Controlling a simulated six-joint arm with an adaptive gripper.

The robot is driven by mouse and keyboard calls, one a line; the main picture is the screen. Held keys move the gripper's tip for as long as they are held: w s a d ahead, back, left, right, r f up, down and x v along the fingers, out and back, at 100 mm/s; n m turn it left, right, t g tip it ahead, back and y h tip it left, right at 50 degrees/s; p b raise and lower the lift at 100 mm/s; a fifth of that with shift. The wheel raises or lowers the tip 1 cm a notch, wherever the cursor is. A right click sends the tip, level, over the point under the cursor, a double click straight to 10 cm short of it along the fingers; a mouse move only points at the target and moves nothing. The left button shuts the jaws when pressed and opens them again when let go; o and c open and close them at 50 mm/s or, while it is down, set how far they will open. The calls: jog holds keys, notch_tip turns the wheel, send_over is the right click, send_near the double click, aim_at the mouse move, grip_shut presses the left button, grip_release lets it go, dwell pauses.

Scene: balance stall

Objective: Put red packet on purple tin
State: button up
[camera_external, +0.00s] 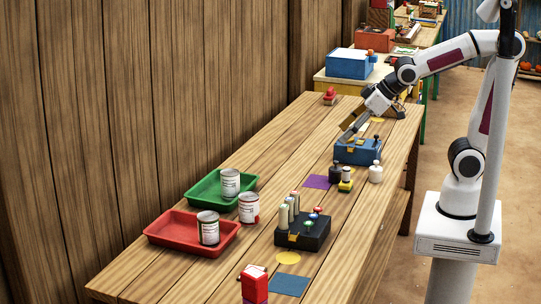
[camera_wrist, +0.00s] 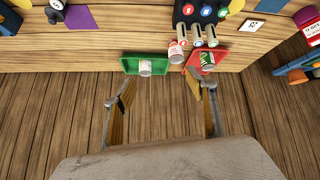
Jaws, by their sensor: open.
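A red box with a white label, seemingly the same packet, shows at the right edge of the wrist view (camera_wrist: 312,30). My gripper (camera_external: 350,131) is open and empty by the blue block, far from the red packet. Its spread fingers show in the wrist view (camera_wrist: 158,90).
A green tray (camera_external: 207,200) and a red tray (camera_external: 165,238) hold white-labelled cans along the wall side. Another can (camera_external: 249,207) stands beside them. A dark block with pegs (camera_external: 292,240) and a blue block (camera_external: 357,153) stand on the table.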

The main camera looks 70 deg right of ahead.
jog(key=s+d+m+g, duration=0.1)
jog(key=s+d, duration=0.2)
jog(key=s, duration=0.5)
jog(key=s+d+f+m+g, duration=0.1)
jog(key=s+d+m, duration=0.1)
jog(key=s, duration=0.6)
jog(key=shift+s+d+g+h, duration=0.15)
jog(key=shift+d+g+h, duration=0.15)
jog(key=shift+d+h, duration=0.15)
